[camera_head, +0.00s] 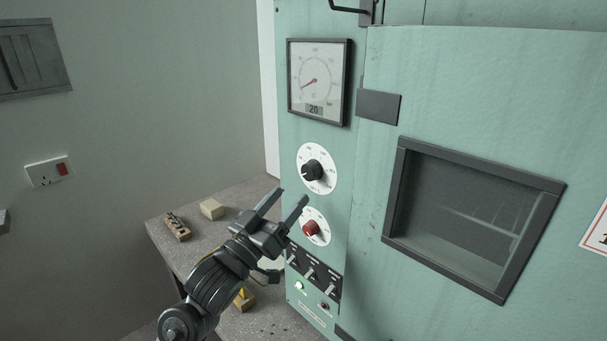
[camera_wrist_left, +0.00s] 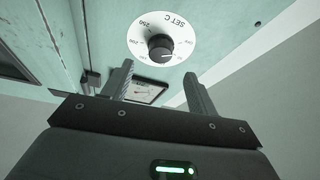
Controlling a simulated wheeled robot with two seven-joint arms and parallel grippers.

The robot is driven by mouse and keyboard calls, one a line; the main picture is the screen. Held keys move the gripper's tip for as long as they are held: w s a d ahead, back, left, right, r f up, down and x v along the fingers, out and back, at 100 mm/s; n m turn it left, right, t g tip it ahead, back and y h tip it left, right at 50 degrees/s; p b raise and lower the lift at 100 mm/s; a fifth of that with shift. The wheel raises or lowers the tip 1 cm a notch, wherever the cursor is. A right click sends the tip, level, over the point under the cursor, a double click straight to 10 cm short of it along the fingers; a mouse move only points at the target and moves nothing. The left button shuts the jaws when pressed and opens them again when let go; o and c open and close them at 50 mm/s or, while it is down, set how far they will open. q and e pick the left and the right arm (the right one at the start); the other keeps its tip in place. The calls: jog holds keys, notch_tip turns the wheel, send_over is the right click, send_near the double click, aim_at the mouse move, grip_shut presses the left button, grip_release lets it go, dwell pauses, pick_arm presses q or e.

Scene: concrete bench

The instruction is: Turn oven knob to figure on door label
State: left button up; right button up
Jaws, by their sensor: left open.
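The tall green oven (camera_head: 390,120) fills the right side. Its black knob (camera_head: 313,170) sits on a white round dial below a square gauge (camera_head: 318,82) whose small display reads 20. A red knob (camera_head: 311,229) on a second white dial is lower. My left gripper (camera_head: 288,197) is open and empty in front of the panel, below the black knob and beside the red one. The left wrist view shows the black knob (camera_wrist_left: 160,47) on a "SET C" dial, beyond the open fingers (camera_wrist_left: 160,85). My right gripper is out of view.
The oven door has a dark-framed window (camera_head: 470,215). Black switches (camera_head: 313,270) and lamps are low on the panel. A concrete bench (camera_head: 200,250) holds a pale block (camera_head: 212,209), a wooden piece (camera_head: 177,227) and a yellow item (camera_head: 244,299). A wall socket (camera_head: 48,171) is at left.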

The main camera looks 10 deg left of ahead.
aim_at(307, 175)
pick_arm(q)
jog(key=p+x, duration=0.2)
jog(key=x, duration=0.4)
jog(key=shift+w+d+r, duration=0.15)
jog(key=shift+w+d, duration=0.1)
jog(key=shift+w, duration=0.2)
jog(key=c, duration=1)
jog(key=shift+m, duration=0.3)
